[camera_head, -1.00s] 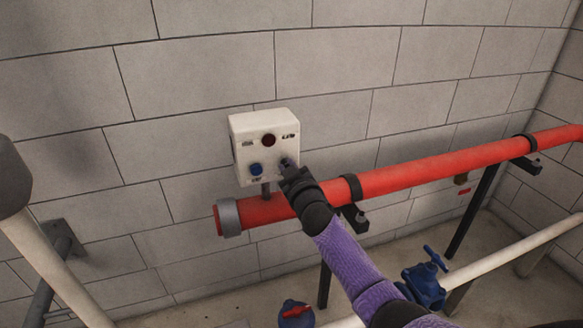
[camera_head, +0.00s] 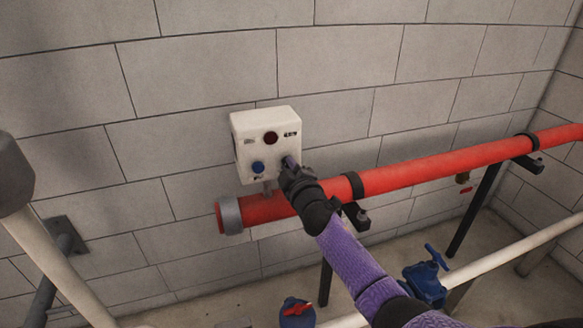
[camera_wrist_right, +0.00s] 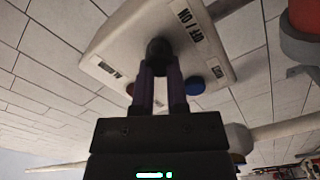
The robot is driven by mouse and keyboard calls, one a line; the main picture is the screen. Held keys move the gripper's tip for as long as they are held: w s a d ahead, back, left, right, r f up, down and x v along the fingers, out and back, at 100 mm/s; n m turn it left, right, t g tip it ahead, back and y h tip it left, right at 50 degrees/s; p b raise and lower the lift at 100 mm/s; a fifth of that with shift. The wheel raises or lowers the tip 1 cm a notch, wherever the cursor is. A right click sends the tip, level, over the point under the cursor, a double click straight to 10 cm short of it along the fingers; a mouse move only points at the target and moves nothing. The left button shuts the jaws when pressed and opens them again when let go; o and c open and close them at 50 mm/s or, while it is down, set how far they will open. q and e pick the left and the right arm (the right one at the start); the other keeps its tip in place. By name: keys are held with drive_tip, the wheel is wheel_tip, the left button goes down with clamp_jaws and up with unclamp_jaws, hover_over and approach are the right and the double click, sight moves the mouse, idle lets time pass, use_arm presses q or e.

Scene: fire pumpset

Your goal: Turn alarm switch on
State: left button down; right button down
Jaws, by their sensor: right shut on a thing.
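The white alarm box (camera_head: 245,130) is on the grey block wall, just above the red pipe. It has a dark red round light (camera_head: 270,138), a blue button (camera_head: 258,167) and a switch at its lower right, mostly hidden by my right gripper (camera_head: 291,163). In the right wrist view the box (camera_wrist_right: 130,40) fills the top. Its black switch knob (camera_wrist_right: 159,49) sits between the fingertips of my right gripper (camera_wrist_right: 159,70), which is shut on it. The "OFF I ON" label (camera_wrist_right: 187,24) is beside the knob. The knob's exact setting is unclear. My left gripper is out of view.
The red pipe (camera_head: 420,170) runs below the box, with a grey end collar (camera_head: 230,215) and black brackets. Blue valves (camera_head: 425,280) and pale pipes (camera_head: 520,245) stand lower right. Bare wall surrounds the box above and to the left.

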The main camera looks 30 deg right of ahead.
drive_tip(key=shift+d+r, duration=0.1)
drive_tip(key=shift+r, duration=0.1)
drive_tip(key=c, duration=0.7)
unclamp_jaws()
drive_tip(key=shift+d, duration=0.1)
drive_tip(key=shift+o, duration=0.3)
drive_tip(key=shift+f, duration=0.1)
drive_tip(key=shift+s, duration=0.15)
drive_tip(key=p+v, duration=0.2)
drive_tip(key=v, duration=0.8)
